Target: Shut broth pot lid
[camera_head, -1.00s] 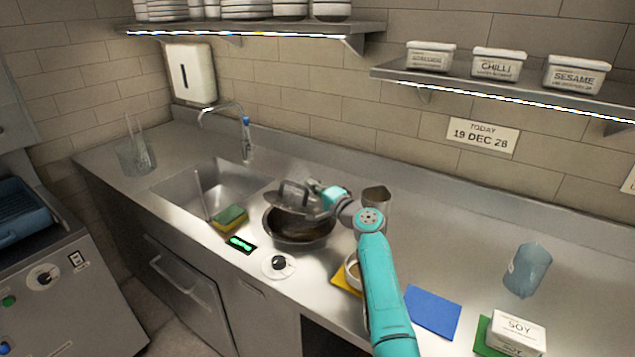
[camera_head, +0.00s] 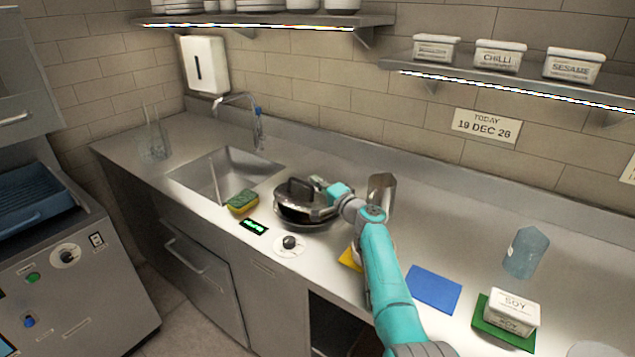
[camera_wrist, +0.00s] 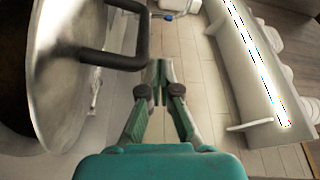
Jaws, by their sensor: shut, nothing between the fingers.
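The broth pot (camera_head: 301,226) is set in the steel counter right of the sink. Its metal lid (camera_head: 318,210), with a dark loop handle (camera_head: 300,186), lies low over it. A dark band shows at the left between lid and pot; I cannot tell if the rim is fully seated. My gripper (camera_head: 322,184) is at the lid's back right side, partly hidden by the arm. In the wrist view the fingers (camera_wrist: 159,68) are shut and empty, close beside the handle (camera_wrist: 118,55). The lid (camera_wrist: 68,60) fills the left of that view.
A sponge (camera_head: 242,201), a small green display (camera_head: 254,227) and a knob (camera_head: 289,243) are near the pot's left and front. A metal container (camera_head: 382,190) stands close behind my arm. The sink (camera_head: 222,176) is left. A blue mat (camera_head: 434,288) lies right of my arm.

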